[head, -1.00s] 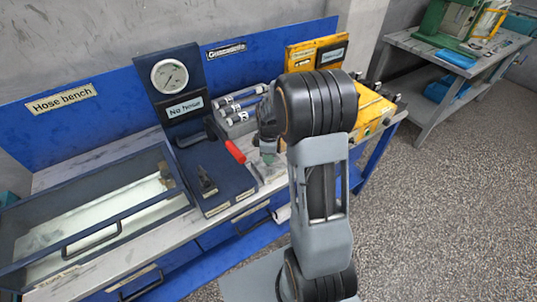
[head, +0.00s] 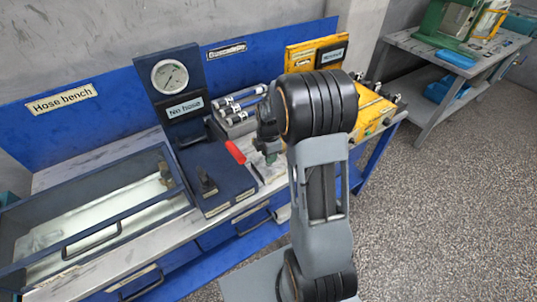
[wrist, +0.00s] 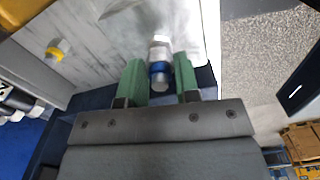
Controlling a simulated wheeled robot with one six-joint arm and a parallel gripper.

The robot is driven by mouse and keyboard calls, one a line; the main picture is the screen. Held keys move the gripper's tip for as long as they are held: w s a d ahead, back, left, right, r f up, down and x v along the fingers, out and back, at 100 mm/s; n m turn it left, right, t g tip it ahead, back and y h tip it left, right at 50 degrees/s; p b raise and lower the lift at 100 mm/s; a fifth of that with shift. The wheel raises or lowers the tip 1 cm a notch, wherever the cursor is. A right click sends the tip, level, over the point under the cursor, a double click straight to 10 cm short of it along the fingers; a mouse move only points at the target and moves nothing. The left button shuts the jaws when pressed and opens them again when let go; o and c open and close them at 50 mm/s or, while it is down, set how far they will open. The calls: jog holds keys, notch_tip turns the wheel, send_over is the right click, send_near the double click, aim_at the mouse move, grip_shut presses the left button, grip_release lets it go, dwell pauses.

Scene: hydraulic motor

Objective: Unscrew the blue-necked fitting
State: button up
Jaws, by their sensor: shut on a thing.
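The blue-necked fitting (wrist: 160,66) is a silvery metal piece with a blue ring, seen between the green fingers of my gripper (wrist: 160,84) in the wrist view. My gripper is shut on it, over the marble-patterned bench top (wrist: 105,45). My wrist and arm hide the fitting there.
A yellow-ringed fitting (wrist: 57,50) is on the bench. A red handle (head: 235,151), a gauge stand (head: 184,128) reading "No hose" and a rack of hoses (head: 236,106) are close left of my gripper. A glass-lidded case (head: 100,216) is farther left; a yellow unit (head: 376,108) is behind my arm.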

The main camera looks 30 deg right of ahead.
jog(key=shift+r, duration=0.1)
jog(key=shift+r+p, duration=1.5)
jog(key=shift+r, duration=0.5)
jog(key=shift+f, duration=0.1)
